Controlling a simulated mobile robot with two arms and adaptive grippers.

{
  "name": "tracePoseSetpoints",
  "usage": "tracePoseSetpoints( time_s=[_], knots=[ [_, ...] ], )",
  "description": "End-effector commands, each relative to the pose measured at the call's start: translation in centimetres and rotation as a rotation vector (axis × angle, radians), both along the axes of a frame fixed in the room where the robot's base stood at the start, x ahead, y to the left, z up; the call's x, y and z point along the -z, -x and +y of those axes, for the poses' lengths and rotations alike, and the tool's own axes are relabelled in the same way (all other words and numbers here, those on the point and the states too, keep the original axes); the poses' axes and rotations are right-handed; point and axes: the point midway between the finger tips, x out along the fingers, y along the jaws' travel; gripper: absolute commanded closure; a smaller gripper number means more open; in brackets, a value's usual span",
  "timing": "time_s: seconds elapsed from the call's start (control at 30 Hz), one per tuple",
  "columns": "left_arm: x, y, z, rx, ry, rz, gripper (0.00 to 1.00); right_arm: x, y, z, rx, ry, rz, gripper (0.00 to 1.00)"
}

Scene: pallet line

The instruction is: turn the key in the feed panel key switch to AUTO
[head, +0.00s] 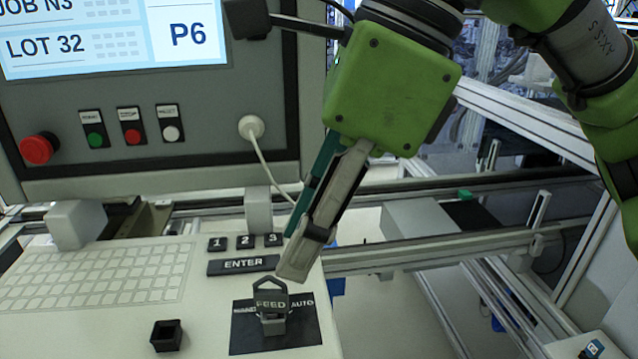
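The feed panel key switch (272,326) sits on a black plate (303,335) at the bottom of the head view. A dark key (270,288) with a loop-shaped top stands in it, with FEED lettering across it. AUTO is printed to its right; the label on its left is partly covered. I cannot tell which position the key is turned to. My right gripper (296,262) reaches down from the upper right, its fingertips just above and right of the key, seemingly apart from it. The fingers show nearly edge-on, so their gap is hidden. My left gripper is out of view.
A light console (120,318) carries a keyboard, number keys, an ENTER key (243,265) and a small black square socket (166,336). Behind stands a grey panel with a screen (110,40), a red stop button (38,149) and smaller buttons. Metal rails (450,250) run at right.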

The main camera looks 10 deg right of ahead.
Motion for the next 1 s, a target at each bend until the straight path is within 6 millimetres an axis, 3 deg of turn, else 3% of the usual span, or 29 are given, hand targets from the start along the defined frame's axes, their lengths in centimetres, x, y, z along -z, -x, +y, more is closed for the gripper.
tracePoseSetpoints(
  time_s=[0.13,0.33,0.43,0.6,0.9,1.0],
  knots=[
    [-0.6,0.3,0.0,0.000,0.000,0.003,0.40,2.8,-0.2,1.1,-0.002,0.001,0.004,0.72],
    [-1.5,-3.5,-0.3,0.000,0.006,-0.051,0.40,6.0,-0.4,2.4,-0.003,0.000,0.004,0.72],
    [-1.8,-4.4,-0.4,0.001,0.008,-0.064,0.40,7.1,-0.5,2.9,-0.002,-0.001,0.004,0.72],
    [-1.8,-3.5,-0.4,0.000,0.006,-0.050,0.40,8.2,-0.6,3.3,-0.001,-0.001,0.003,0.72],
    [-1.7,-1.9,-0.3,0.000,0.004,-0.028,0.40,8.4,-0.6,3.4,-0.001,-0.002,0.002,0.72],
    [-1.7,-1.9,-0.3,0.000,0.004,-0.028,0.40,8.3,-0.6,3.4,-0.001,-0.002,0.002,0.98]
  ],
)
